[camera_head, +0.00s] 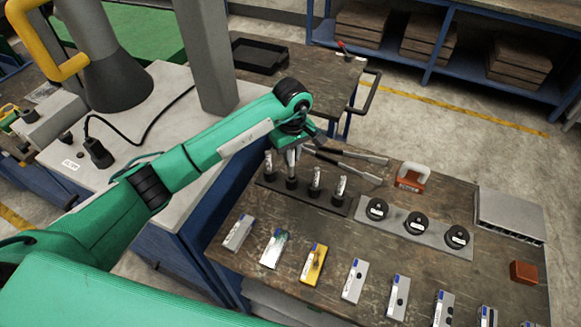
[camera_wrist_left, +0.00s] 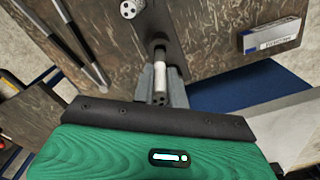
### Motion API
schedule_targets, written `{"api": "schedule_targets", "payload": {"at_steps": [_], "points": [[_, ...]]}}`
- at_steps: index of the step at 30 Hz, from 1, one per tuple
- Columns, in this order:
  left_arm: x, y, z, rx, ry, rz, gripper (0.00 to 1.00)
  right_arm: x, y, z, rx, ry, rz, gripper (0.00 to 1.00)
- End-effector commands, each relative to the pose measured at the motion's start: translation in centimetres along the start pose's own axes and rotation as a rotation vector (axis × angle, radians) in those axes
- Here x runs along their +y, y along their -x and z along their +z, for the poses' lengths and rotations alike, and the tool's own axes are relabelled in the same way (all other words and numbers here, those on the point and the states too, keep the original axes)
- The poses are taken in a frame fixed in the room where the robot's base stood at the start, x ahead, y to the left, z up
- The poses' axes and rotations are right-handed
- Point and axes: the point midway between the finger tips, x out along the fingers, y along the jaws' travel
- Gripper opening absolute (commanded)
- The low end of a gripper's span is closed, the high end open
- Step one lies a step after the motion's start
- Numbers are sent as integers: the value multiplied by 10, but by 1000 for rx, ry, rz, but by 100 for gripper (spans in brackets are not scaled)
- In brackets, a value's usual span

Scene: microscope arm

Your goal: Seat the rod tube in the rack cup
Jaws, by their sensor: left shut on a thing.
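The rack (camera_head: 329,201) is a dark strip on the wooden bench with several black cups in a row; several white tubes stand in its other cups. My left gripper (camera_head: 292,158) is shut on the rod tube, pointing down over the second cup from the left. In the left wrist view the pale rod tube (camera_wrist_left: 161,72) sits between the two grey fingers (camera_wrist_left: 162,88), with its end towards the dark rack. I cannot tell whether the tube's lower end is inside the cup or just above it. My right gripper is not in view.
Metal rods (camera_head: 345,163) lie behind the rack. A grey plate (camera_head: 399,236) with black round pieces lies to its right. Several labelled slides or boxes (camera_head: 355,281) line the front of the bench. A red-brown block (camera_head: 523,272) and a silver box (camera_head: 511,213) are at the right.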

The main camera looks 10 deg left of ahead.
Motion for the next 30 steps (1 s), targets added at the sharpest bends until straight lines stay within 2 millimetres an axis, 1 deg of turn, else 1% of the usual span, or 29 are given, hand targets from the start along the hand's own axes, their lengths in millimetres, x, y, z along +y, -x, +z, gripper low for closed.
{"api": "schedule_targets", "payload": {"at_steps": [5, 9, 11, 18, 23, 24, 27, 30], "points": [[0, -16, 3, -2, -4, 0, 0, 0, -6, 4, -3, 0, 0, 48], [0, -39, 8, -3, -9, -1, 0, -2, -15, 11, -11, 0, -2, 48], [0, -45, 8, -1, -10, 0, 0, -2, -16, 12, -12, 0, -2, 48], [1, -44, 8, 1, -11, 1, 0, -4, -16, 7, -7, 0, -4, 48], [1, -49, 8, 2, -11, 1, 0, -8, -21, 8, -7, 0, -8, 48], [1, -48, 8, 1, -11, 1, 18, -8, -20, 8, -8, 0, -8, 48], [1, -47, 8, 1, -11, 1, 36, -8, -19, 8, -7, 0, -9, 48], [0, -47, 8, 1, -11, 1, 36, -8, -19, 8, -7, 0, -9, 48]]}}
